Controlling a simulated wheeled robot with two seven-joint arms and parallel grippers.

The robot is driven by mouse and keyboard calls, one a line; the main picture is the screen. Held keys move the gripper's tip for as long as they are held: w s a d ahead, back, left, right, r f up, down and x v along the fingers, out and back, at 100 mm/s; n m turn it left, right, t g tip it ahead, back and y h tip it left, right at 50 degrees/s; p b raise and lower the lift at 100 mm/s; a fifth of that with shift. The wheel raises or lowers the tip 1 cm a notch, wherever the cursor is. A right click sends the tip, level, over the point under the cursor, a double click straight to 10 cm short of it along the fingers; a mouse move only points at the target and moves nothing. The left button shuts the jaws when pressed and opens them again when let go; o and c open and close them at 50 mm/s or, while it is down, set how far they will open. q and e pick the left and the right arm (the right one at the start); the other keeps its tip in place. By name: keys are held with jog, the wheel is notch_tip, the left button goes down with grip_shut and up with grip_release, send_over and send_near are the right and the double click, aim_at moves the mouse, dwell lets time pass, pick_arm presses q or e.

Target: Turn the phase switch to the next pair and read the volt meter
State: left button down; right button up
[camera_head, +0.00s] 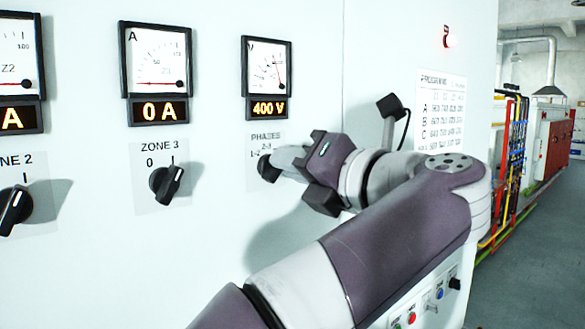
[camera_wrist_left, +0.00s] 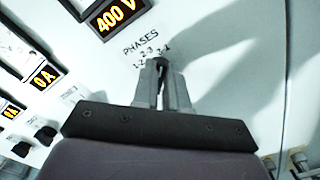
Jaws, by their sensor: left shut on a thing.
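The volt meter (camera_head: 267,66) is on the white cabinet front in the head view, and its display (camera_head: 268,108) reads 400 V. The display also shows at the top of the left wrist view (camera_wrist_left: 117,13). Below it is the phase switch (camera_head: 265,172), a black knob mostly hidden by my left gripper (camera_head: 276,163). In the left wrist view my left gripper (camera_wrist_left: 161,72) is shut on the dark knob (camera_wrist_left: 162,66), one finger on each side. The PHASES label shows 1-2, 2-3 and 3-1 above it. The knob's exact pointing is hidden. My right gripper is not in view.
The zone 3 switch (camera_head: 167,184) and zone 2 switch (camera_head: 14,208) are to the left, under ammeters. The zone 3 ammeter (camera_head: 157,60) reads 0 A. A red lamp (camera_head: 449,40) and a printed chart (camera_head: 441,108) are to the right. Small buttons (camera_head: 412,318) are low on the cabinet.

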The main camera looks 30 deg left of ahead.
pick_arm(q)
jog(key=shift+m, duration=0.4)
jog(key=c, duration=1.2)
grip_release()
jog(key=shift+o, duration=0.2)
jog(key=b+v, duration=0.4)
jog(key=v, duration=0.8)
jog(key=shift+d, duration=0.25)
jog(key=shift+s, duration=0.1)
